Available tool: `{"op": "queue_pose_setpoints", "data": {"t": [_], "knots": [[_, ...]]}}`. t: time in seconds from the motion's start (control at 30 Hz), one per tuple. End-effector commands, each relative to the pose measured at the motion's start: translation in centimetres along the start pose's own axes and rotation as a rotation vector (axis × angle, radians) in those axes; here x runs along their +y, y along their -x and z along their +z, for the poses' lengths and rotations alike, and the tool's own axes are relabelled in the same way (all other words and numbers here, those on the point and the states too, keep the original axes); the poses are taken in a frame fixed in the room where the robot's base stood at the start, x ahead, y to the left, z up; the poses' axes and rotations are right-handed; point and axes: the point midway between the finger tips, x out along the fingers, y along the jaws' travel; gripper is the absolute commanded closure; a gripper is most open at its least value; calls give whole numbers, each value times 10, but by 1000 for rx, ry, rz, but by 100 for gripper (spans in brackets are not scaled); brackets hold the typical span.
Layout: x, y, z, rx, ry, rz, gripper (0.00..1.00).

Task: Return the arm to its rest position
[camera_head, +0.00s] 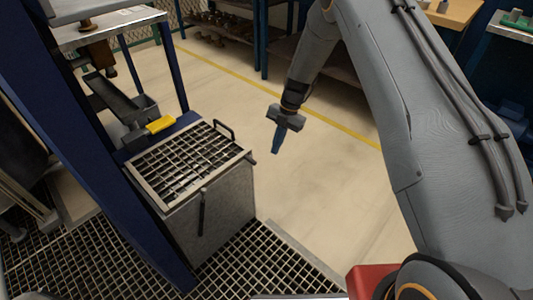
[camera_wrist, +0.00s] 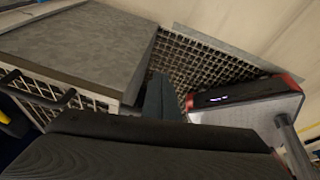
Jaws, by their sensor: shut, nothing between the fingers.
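My arm reaches from the right side of the camera_head view, up and over, with its wrist hanging down near the middle. My gripper (camera_head: 275,151) points down over the open floor, to the right of the metal box with the grated top. Its fingers are together with nothing between them. In the camera_wrist view the blue-grey fingers (camera_wrist: 160,98) show beyond the dark gripper body, with floor grating behind them.
The grated metal box (camera_head: 228,220) with black handles stands close left of my gripper, by a blue-framed bench (camera_head: 135,220). A yellow item (camera_head: 161,124) sits on the bench. Shelving (camera_head: 235,30) stands behind. Floor (camera_head: 320,180) between is clear.

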Motion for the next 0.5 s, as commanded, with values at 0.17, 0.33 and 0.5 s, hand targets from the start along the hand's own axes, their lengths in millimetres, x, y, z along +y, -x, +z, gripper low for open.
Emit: {"op": "queue_pose_setpoints", "data": {"t": [0.17,0.33,0.5], "knots": [[-4,5,15,0,7,-2,100],[-3,7,16,2,13,-5,100],[1,16,8,-3,-16,-7,100]]}}
